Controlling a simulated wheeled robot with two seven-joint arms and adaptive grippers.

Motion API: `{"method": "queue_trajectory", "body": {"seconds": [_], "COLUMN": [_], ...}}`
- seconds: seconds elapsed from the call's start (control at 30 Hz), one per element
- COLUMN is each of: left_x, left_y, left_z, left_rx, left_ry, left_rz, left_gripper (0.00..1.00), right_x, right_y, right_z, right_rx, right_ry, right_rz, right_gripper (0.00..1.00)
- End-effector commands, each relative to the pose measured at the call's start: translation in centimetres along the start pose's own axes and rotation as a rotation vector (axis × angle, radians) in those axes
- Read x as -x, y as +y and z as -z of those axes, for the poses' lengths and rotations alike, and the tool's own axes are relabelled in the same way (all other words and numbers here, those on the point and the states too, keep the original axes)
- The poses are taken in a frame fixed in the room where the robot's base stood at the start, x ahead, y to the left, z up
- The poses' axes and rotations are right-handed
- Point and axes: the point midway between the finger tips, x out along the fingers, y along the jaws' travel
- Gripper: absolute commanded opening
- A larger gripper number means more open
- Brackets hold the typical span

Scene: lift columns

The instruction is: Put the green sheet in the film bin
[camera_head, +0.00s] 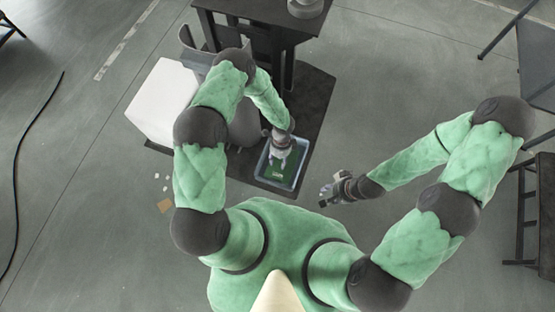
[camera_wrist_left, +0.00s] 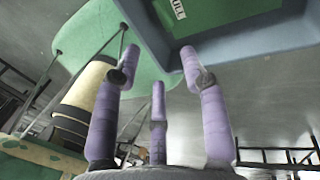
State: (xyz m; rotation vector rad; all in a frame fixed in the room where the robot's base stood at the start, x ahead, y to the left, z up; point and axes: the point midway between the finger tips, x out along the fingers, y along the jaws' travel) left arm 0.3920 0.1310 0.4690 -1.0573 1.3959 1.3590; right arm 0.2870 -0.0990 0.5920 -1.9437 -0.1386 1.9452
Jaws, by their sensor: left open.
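My left gripper (camera_head: 283,153) is over the bin, close to the sheet. In the left wrist view its lavender fingers (camera_wrist_left: 160,62) are spread open with nothing between them. My right gripper (camera_head: 328,195) is to the right of the bin, apart from it; its fingers are too small to read.
A white box (camera_head: 160,95) stands left of the bin. A dark table (camera_head: 265,12) and grey equipment stand behind it. A dark mat (camera_head: 316,95) lies on the floor. Small white scraps and a brown piece (camera_head: 165,206) lie at left. Dark furniture (camera_head: 535,205) stands at right.

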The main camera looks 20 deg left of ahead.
Motion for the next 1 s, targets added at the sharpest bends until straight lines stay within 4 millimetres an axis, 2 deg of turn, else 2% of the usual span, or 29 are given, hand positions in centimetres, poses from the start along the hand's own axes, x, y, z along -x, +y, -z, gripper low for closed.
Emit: {"method": "queue_trajectory", "body": {"seconds": [0.17,0.27,0.33,0.5,0.6,0.8,0.9,1.0], "left_x": [1.2,1.6,2.0,4.4,6.0,8.8,9.5,9.9], "left_y": [0.2,1.1,2.4,6.2,8.1,11.2,12.2,12.9], "left_z": [0.1,0.8,1.9,4.8,5.7,5.1,4.3,3.8], "left_rx": [0.01,0.084,0.194,0.631,0.921,1.437,1.606,1.704], "left_ry": [0.006,0.051,0.111,0.297,0.382,0.473,0.488,0.494], "left_rz": [-0.002,-0.011,-0.024,-0.07,-0.097,-0.118,-0.114,-0.108], "left_gripper": [0.43,0.43,0.43,0.43,0.43,0.43,0.43,0.43], "right_x": [0.5,0.5,0.5,0.5,0.5,0.5,0.5,0.5], "right_y": [-0.2,-0.2,-0.2,-0.2,-0.2,-0.2,-0.2,-0.2], "right_z": [0.0,0.0,0.0,0.0,0.0,0.0,0.0,0.0], "right_rx": [0.0,0.0,0.0,0.0,0.0,0.0,0.0,0.0], "right_ry": [0.0,0.0,0.0,0.0,0.0,0.0,0.0,0.0], "right_rz": [0.0,0.0,0.0,0.0,0.0,0.0,0.0,0.0], "right_gripper": [0.4,0.4,0.4,0.4,0.4,0.4,0.4,0.4]}}
